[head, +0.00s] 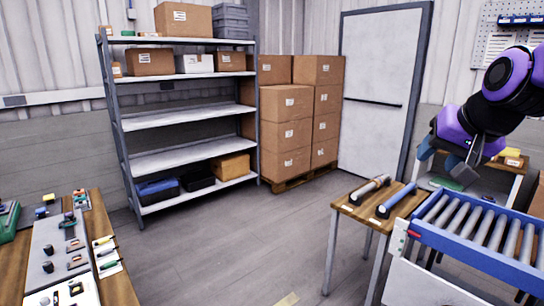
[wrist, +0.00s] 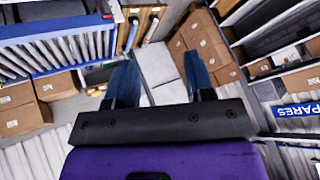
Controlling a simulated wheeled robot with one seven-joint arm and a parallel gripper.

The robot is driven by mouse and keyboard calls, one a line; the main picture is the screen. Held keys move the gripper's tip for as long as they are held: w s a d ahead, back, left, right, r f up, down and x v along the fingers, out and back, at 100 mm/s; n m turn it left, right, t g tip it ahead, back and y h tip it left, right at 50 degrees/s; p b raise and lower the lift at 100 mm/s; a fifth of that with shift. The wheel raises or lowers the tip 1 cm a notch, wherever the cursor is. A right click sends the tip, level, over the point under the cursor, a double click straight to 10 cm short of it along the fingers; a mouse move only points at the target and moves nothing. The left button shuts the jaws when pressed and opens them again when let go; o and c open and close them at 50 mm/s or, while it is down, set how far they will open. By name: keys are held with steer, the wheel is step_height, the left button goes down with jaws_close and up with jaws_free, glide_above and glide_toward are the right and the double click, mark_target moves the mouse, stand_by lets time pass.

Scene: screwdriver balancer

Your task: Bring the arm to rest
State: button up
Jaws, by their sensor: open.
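My gripper (head: 452,163) is at the right of the head view, at the end of my purple and black arm. It hangs in the air near the small wooden table and the roller conveyor. In the wrist view my gripper (wrist: 160,85) shows two blue fingers spread apart with nothing between them. The fingers touch nothing that I can see.
A small table (head: 352,208) holds two cylindrical tools, beside a blue-railed roller conveyor (head: 480,263). A workbench (head: 112,262) with small tools stands at the left. Shelving (head: 170,120) and stacked boxes (head: 285,135) stand at the back. The middle floor is clear.

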steer(key=s+f+n+g+h, duration=0.1)
steer(key=s+n, duration=0.3)
steer(key=s, duration=1.2)
steer(key=shift+s+f+g, duration=0.15)
steer(key=shift+f+g, duration=0.55)
steer(key=shift+f, duration=0.1)
